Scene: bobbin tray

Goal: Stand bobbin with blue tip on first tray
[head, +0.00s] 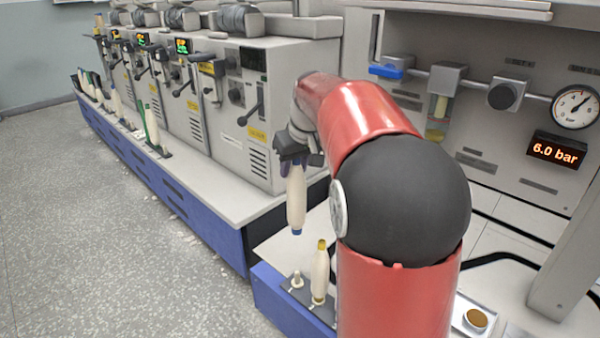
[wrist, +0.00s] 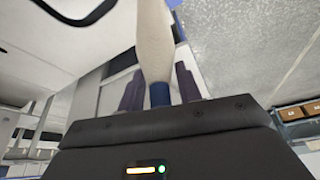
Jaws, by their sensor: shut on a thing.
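The cream bobbin (head: 296,198) hangs upright below my gripper (head: 292,163), with a blue tip at its lower end. In the wrist view its pale body (wrist: 154,42) runs up out of the picture, and a blue part (wrist: 160,94) sits between the dark fingers of my gripper (wrist: 160,88). My gripper is shut on it. Below is a dark tray (head: 310,304) on the near bench. A bobbin with a yellow tip (head: 320,272) stands on this tray, beside a short pale peg (head: 297,281) that bears no bobbin. The held bobbin is above the tray, apart from it. My arm hides the tray's right side.
A row of grey winding machines (head: 237,150) stands on a long blue-fronted bench at left, with more bobbins and trays (head: 150,125) along its edge. A panel with a gauge (head: 575,105) and 6.0 bar display (head: 556,150) stands at right. The floor (head: 120,250) at left is open.

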